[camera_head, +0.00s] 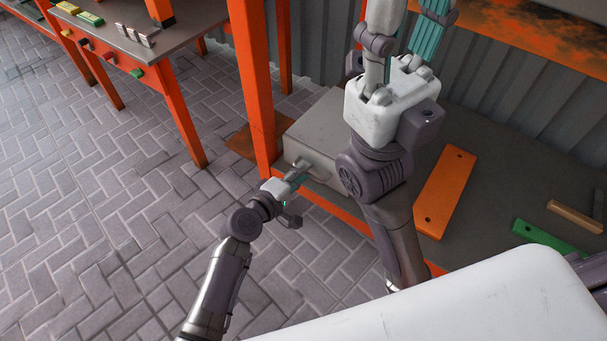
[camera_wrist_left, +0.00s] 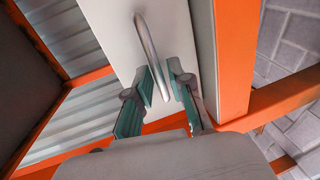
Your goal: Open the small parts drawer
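The small parts drawer unit (camera_head: 312,135) is a pale grey box on the bench beside an orange post; its front appears closed. A curved metal handle (camera_wrist_left: 146,38) stands out from its pale front (camera_wrist_left: 110,30) in the left wrist view. My left gripper (camera_head: 298,173) is at that front. Its teal-padded fingers (camera_wrist_left: 163,82) are apart, one on each side of the handle's near end, with pale surface showing between them. I cannot tell whether they touch it. My right gripper (camera_head: 406,25) is raised above the bench, fingers spread and empty, tips near the top edge.
The grey bench (camera_head: 480,170) carries an orange board (camera_head: 445,190), a green strip (camera_head: 545,236) and a tan strip (camera_head: 574,217). The orange post (camera_head: 254,85) stands close beside my left gripper. Another table (camera_head: 165,35) with small parts stands at upper left. Paved floor is clear at left.

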